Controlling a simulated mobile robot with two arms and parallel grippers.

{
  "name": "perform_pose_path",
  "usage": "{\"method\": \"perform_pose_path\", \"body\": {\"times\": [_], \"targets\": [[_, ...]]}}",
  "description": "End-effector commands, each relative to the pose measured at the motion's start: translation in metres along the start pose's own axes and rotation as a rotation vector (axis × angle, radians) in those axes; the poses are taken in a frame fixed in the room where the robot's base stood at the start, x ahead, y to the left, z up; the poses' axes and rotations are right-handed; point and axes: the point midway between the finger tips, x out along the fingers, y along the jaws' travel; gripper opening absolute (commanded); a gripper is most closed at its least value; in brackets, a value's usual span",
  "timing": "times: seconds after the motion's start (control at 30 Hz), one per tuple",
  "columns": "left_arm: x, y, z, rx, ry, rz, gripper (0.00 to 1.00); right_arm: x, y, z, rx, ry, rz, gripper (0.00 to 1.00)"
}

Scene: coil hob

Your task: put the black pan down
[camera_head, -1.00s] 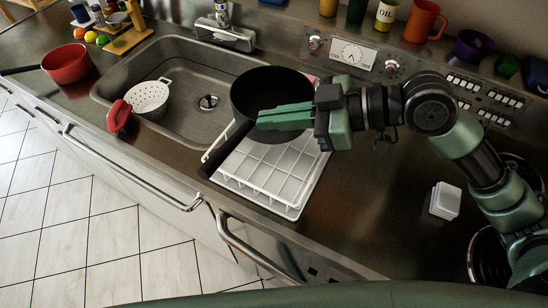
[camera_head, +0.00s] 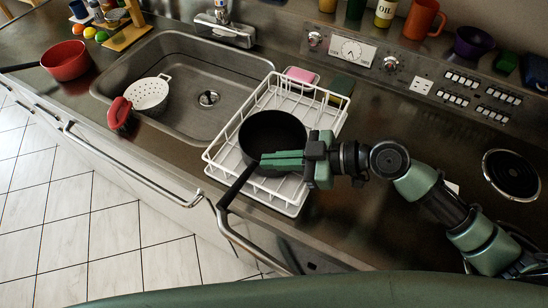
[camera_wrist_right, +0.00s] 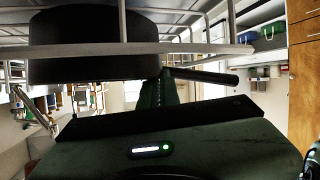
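The black pan (camera_head: 273,135) is at the dish rack, sitting low among its wires, with its handle (camera_head: 236,187) pointing to the lower left past the rack's front edge. My right gripper (camera_head: 268,161) comes in from the right across the pan's near side. Its green fingers lie close together at the root of the handle and appear shut on it. In the right wrist view the dark pan (camera_wrist_right: 85,45) shows behind white rack wires, its handle (camera_wrist_right: 205,76) running right. Whether the pan's base rests fully on the rack is hidden. My left gripper is out of view.
The white dish rack (camera_head: 213,161) stands right of the sink (camera_head: 185,60). The sink holds a white colander (camera_head: 150,94). A red pot (camera_head: 66,62) stands at the left. A coil burner (camera_head: 511,173) is at the right. The counter right of the rack is mostly clear.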

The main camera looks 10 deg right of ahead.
Motion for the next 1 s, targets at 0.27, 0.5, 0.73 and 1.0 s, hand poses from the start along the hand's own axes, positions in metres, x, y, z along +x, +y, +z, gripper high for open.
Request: {"method": "perform_pose_path", "body": {"times": [0.27,0.5,0.73,1.0], "targets": [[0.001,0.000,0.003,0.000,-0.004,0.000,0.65,0.000,0.000,0.000,0.000,0.000,-0.001,0.17],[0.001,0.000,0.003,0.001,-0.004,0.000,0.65,0.000,0.000,0.000,0.000,0.000,-0.001,0.24],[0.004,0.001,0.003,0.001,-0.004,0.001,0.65,-0.007,0.000,0.002,0.000,-0.002,0.000,0.24],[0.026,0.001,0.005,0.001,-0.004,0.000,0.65,-0.057,-0.001,0.006,-0.003,-0.007,0.000,0.24]]}}
